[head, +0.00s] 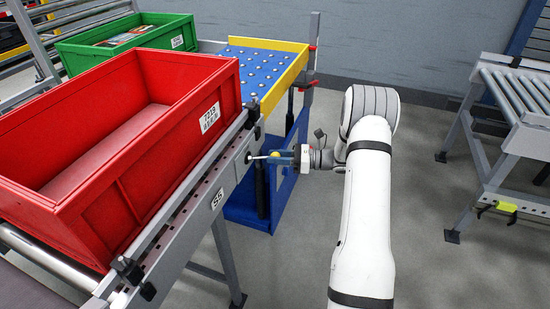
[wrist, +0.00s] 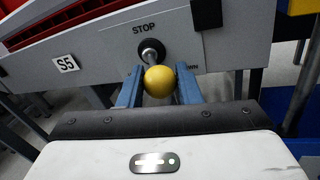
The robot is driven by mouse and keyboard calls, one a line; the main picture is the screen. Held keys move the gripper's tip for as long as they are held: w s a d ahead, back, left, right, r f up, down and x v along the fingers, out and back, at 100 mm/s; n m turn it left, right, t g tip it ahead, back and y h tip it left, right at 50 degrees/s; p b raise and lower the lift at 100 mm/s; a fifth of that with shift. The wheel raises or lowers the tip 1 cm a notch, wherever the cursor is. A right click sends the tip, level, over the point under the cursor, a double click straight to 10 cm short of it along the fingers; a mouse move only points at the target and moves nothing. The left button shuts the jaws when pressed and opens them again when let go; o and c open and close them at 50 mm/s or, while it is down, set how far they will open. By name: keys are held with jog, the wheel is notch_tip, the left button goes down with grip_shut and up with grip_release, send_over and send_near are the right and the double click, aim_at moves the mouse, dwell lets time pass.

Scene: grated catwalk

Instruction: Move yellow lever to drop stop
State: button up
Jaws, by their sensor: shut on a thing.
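The yellow lever knob (wrist: 158,81) sits on a short metal rod that comes out of a round black pivot in the side of the conveyor rail (wrist: 95,45). The word STOP is printed above the pivot, and a partly hidden label shows to the right of the knob. My gripper (wrist: 159,88) has its two blue fingers on either side of the knob, shut on it. In the head view my gripper (head: 275,156) reaches the rail from the right, and the lever rod (head: 257,158) points out toward it.
A red crate (head: 85,185) stands on the conveyor, left of the lever. A green crate (head: 120,38) is behind it. A blue ball-transfer table (head: 262,66) with yellow edges adjoins the far end. Another roller conveyor (head: 515,90) stands at right. Floor between is clear.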

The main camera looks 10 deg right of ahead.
jog(key=shift+w+a, duration=0.1)
jog(key=shift+a, duration=0.15)
jog(key=o, duration=0.7)
jog(key=shift+a, duration=0.1)
jog(key=shift+o, duration=1.1)
jog(key=v, duration=0.8)
